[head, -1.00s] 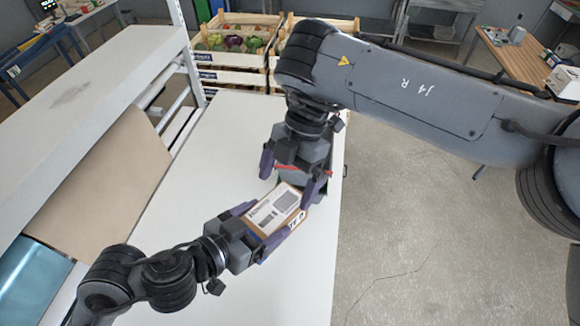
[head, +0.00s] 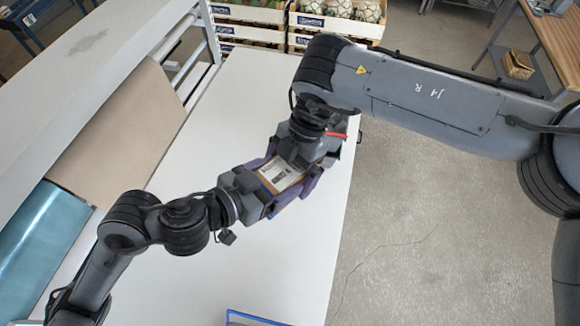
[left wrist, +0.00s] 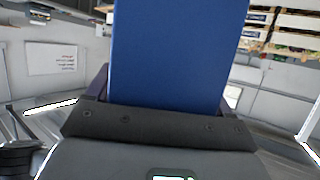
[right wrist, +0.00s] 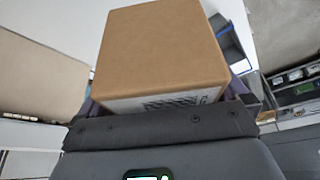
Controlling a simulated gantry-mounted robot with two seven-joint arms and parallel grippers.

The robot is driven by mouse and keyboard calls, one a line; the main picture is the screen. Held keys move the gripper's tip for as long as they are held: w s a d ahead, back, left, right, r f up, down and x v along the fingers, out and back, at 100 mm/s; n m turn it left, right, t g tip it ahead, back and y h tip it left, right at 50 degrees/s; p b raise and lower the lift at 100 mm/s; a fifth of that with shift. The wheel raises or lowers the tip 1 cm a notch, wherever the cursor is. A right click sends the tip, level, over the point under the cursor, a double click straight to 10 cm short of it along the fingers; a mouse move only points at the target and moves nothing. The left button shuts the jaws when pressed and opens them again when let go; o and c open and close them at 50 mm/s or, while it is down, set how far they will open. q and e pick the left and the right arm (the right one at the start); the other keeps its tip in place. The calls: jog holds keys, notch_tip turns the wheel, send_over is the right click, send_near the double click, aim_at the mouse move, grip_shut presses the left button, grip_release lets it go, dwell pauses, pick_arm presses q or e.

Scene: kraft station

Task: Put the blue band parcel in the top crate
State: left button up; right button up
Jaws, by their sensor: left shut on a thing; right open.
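The parcel is a brown cardboard box with a white printed label (head: 284,173), held above the white table between my two grippers. In the left wrist view a broad blue face (left wrist: 178,55) fills the middle. In the right wrist view a plain brown face (right wrist: 160,50) shows, with print below it. My left gripper (head: 278,182) is shut on the parcel from the lower left. My right gripper (head: 294,168) is open, with its fingers around the parcel's far end. Stacked wooden crates stand at the back; a top crate (head: 338,25) holds round pale items.
A second crate stack (head: 248,14) stands left of it, cut off by the picture's top. The white table (head: 200,265) is mostly clear. A blue-edged thing (head: 250,319) shows at the bottom edge. A shelf with brown paper (head: 125,130) and blue rolls borders the left.

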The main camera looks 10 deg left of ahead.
pick_arm(q)
jog(key=shift+d, duration=0.1)
pick_arm(e)
jog(key=c, duration=1.1)
pick_arm(q)
jog(key=o, duration=1.2)
jog(key=shift+c, duration=0.2)
pick_arm(e)
jog(key=shift+c, duration=0.4)
pick_arm(q)
jog(key=shift+r, duration=0.1)
